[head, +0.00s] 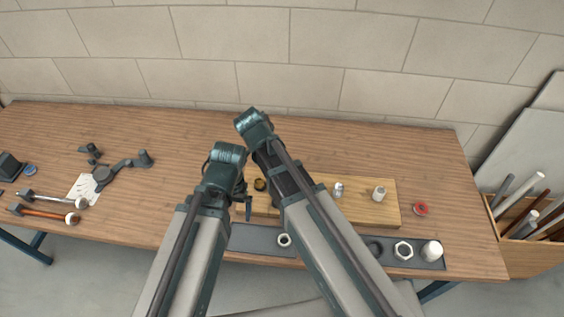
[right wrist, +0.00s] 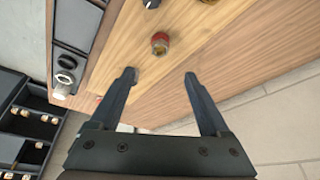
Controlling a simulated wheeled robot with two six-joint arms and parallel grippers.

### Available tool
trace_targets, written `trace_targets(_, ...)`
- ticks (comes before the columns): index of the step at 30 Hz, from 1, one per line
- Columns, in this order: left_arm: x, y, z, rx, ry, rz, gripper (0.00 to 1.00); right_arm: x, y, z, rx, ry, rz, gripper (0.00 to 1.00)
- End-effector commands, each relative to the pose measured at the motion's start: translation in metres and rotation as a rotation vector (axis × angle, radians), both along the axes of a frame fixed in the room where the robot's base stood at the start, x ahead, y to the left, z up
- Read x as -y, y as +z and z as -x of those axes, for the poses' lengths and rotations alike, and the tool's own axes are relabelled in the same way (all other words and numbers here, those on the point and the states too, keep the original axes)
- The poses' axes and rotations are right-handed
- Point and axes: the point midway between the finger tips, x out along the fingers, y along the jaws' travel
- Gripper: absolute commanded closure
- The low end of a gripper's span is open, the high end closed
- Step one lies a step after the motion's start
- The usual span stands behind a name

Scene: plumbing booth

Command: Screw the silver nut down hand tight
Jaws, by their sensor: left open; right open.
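A small silver fitting (head: 338,189) stands upright on the wooden board (head: 388,215); I cannot tell whether a nut is on it. My left gripper (head: 246,207) is open and points down at the board's left end, beside a brass fitting (head: 260,184). My right gripper's tips are hidden in the head view.
A pale fitting (head: 379,194) stands on the board's right part. A white cap (head: 432,250) sits at the tray's right end. A red ring (head: 421,208) lies right of the board. Tools lie at the left. A pipe crate (head: 530,255) stands right. My arms are close together.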

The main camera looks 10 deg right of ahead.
Motion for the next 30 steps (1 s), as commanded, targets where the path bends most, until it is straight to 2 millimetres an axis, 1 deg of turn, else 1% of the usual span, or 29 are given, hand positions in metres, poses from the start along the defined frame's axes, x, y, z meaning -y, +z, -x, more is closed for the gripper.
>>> trace_targets(5, 0.0, -0.009, 0.0, 0.0, 0.0, 0.0, 0.0, 0.002, -0.009, -0.001, 0.0, 0.0, 0.0, 0.2)
trace_targets(24, 0.0, -0.098, 0.0, 0.0, 0.0, -0.001, 0.0, 0.036, -0.098, -0.01, -0.001, 0.001, -0.001, 0.2)
trace_targets(30, 0.0, -0.118, 0.0, 0.0, 0.0, -0.001, 0.0, 0.045, -0.118, -0.013, 0.0, 0.001, 0.0, 0.2)
